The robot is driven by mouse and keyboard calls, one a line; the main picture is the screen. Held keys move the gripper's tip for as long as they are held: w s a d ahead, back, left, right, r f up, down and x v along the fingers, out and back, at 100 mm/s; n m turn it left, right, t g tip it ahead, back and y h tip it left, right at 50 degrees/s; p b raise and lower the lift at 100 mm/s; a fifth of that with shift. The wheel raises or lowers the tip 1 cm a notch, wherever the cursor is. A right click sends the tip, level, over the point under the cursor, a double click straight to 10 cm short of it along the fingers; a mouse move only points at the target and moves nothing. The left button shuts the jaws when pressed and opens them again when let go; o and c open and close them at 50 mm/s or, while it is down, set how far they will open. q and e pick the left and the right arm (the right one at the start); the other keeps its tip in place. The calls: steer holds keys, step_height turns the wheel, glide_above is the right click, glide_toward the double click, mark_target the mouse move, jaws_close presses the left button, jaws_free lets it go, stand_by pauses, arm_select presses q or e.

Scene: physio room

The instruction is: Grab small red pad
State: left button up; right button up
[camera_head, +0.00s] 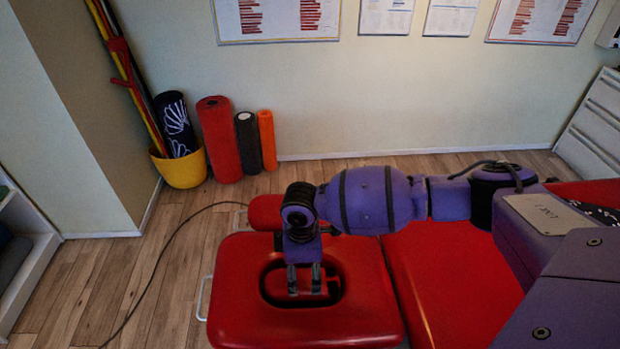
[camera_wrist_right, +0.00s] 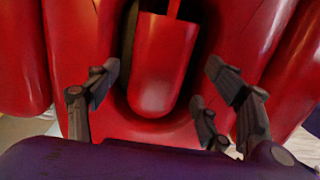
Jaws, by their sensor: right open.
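The small red pad (camera_wrist_right: 160,70) shows in the wrist view as a rounded red block inside the dark opening of the red table's headrest (camera_head: 235,310). A narrow red strip runs up from its top edge. My right gripper (camera_head: 304,284) is over this opening in the head view, pointing down. In the wrist view the fingers of my right gripper (camera_wrist_right: 160,80) are spread wide, on either side of the pad and apart from it, with nothing held. In the head view the gripper partly hides the opening's inside. My left gripper is not in view.
A red bolster (camera_head: 264,212) lies behind the headrest. Red, black and orange rollers (camera_head: 219,140) and a yellow bucket (camera_head: 182,170) stand by the wall. A metal handle (camera_head: 203,298) sticks out at the headrest's left side. A cable crosses the wooden floor.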

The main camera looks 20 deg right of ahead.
mark_target(301, 280)
step_height(301, 280, down, 2)
steer(key=shift+s+a+f, duration=0.1)
steer(key=f, duration=0.3)
steer(key=shift+a+f, duration=0.2)
steer(key=shift+f, duration=0.1)
steer(key=shift+w+f, duration=0.2)
steer(key=shift+f, duration=0.15)
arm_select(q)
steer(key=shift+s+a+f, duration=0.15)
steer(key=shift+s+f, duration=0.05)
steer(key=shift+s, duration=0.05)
arm_select(e)
steer(key=c, duration=1)
